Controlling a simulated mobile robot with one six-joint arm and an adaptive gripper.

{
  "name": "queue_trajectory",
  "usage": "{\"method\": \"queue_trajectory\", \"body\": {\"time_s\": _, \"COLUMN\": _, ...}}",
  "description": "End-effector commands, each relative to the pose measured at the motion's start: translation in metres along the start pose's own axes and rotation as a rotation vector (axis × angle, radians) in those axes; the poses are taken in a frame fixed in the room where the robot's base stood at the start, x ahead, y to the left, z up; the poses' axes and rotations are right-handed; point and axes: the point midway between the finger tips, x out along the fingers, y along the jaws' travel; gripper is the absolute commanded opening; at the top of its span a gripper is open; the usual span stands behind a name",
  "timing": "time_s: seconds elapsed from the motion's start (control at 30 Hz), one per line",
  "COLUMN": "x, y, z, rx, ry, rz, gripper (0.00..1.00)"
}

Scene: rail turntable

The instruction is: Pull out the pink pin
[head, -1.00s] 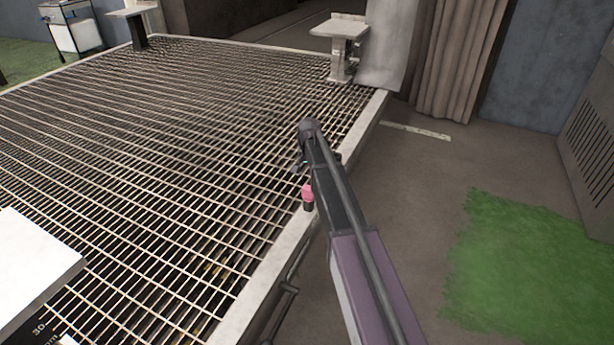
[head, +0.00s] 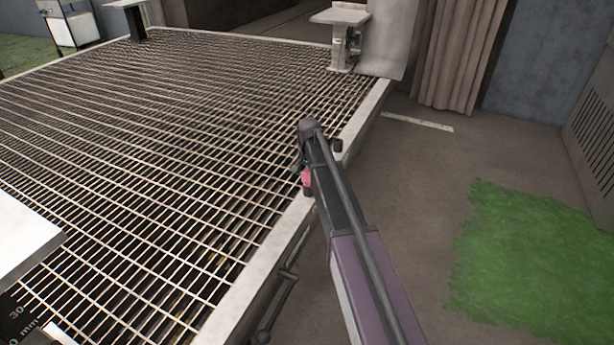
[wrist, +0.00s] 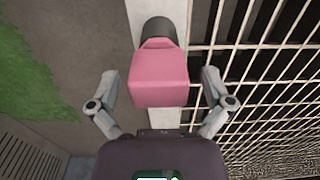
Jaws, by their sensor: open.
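The pink pin (wrist: 159,78) has a blocky pink head above a dark round collar (wrist: 158,30), on the pale rim of the grating platform. In the wrist view my gripper (wrist: 161,85) is open, with one finger on each side of the pink head and a visible gap at both sides. In the head view the pink pin (head: 306,177) shows at the platform's right edge, partly hidden by my arm. The gripper's fingers are mostly hidden behind the arm there.
The metal grating (head: 150,150) spreads to the left inside a pale rim (head: 262,262). A white stand (head: 341,35) is at the far corner. A white panel (head: 22,235) is at the lower left. Bare floor and a green patch (head: 530,260) lie to the right.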

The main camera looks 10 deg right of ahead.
Motion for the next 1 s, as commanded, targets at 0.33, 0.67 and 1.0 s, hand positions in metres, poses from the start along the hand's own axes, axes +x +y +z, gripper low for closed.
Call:
{"method": "queue_trajectory", "body": {"time_s": 0.33, "x": 0.022, "y": 0.0, "z": 0.0, "rx": 0.0, "ry": 0.0, "rz": 0.0, "gripper": 1.0}}
{"method": "queue_trajectory", "body": {"time_s": 0.67, "x": 0.024, "y": 0.0, "z": 0.0, "rx": 0.0, "ry": 0.0, "rz": 0.0, "gripper": 1.0}}
{"method": "queue_trajectory", "body": {"time_s": 1.0, "x": 0.024, "y": 0.0, "z": 0.0, "rx": 0.0, "ry": 0.0, "rz": 0.0, "gripper": 0.41}}
